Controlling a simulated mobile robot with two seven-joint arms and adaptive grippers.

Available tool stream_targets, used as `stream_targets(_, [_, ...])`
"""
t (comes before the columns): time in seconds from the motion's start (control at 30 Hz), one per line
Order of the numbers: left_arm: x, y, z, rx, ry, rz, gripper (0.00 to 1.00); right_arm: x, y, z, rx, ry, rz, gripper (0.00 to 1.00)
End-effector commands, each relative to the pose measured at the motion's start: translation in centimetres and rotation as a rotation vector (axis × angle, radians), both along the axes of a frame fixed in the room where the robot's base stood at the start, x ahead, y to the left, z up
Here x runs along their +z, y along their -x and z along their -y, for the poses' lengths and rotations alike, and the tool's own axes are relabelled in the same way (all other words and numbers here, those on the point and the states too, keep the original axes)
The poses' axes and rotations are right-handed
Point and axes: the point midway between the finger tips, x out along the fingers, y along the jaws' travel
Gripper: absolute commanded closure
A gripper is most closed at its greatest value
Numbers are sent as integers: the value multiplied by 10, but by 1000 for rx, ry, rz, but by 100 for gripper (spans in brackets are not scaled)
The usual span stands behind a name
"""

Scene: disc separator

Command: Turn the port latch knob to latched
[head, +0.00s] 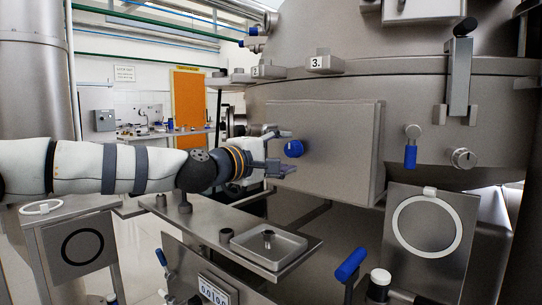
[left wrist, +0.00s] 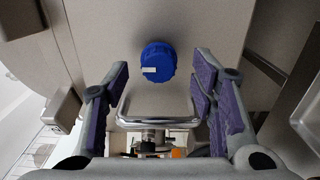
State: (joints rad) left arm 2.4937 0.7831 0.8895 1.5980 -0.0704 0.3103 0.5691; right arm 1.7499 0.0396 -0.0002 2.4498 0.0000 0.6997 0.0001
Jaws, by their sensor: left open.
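The blue port latch knob (head: 294,148) sits near the left edge of a flat grey panel door (head: 335,150) on the steel vessel. In the left wrist view the knob (left wrist: 158,56) is a ribbed blue disc with a short white mark on the left of its face. My left gripper (head: 277,151) is open just left of the knob. In the left wrist view its purple-padded fingers (left wrist: 160,82) stand on either side of the knob, with gaps on both sides and nothing between the pads. My right gripper does not show.
A square metal tray (head: 247,256) stands on a steel shelf below my left arm. A blue-handled lever (head: 411,154) and a small round dial (head: 463,158) sit right of the door. A blue handle (head: 351,263) stands lower right. A metal bar handle (left wrist: 157,121) shows below the knob in the wrist view.

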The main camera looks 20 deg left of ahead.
Motion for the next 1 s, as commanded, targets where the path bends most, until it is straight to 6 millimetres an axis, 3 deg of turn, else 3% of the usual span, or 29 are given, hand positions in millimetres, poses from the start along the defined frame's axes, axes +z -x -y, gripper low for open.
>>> stream_targets(0.2, [2, 57, -20, -2, 2, 3, 48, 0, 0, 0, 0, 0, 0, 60])
stream_targets(0.4, [1, 85, -30, -2, 0, 1, 48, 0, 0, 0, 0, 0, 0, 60])
stream_targets(1.0, [0, 89, -31, -2, -1, 0, 48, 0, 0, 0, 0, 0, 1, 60])
